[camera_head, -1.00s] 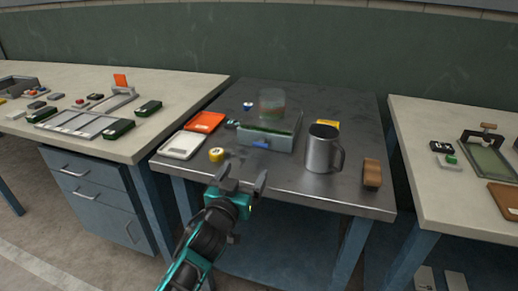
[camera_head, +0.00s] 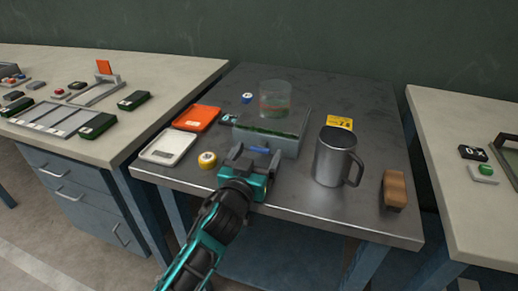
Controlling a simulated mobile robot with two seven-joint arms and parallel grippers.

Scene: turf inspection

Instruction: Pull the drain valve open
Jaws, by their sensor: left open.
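A small blue part (camera_head: 259,149) shows low on the box's front and looks like the drain valve's handle. A small dark-green fitting (camera_head: 228,119) sits at the box's left side. My left gripper (camera_head: 256,159) is open just in front of the box, its fingers on either side of the blue part in the picture. I cannot tell whether they touch it. My right gripper is not in view.
A steel mug (camera_head: 335,157) and a brown wooden block (camera_head: 394,189) stand right of the box. A yellow tape roll (camera_head: 207,160), a white scale (camera_head: 168,148) and an orange tray (camera_head: 197,118) lie to the left. A yellow card (camera_head: 340,122) lies behind the mug.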

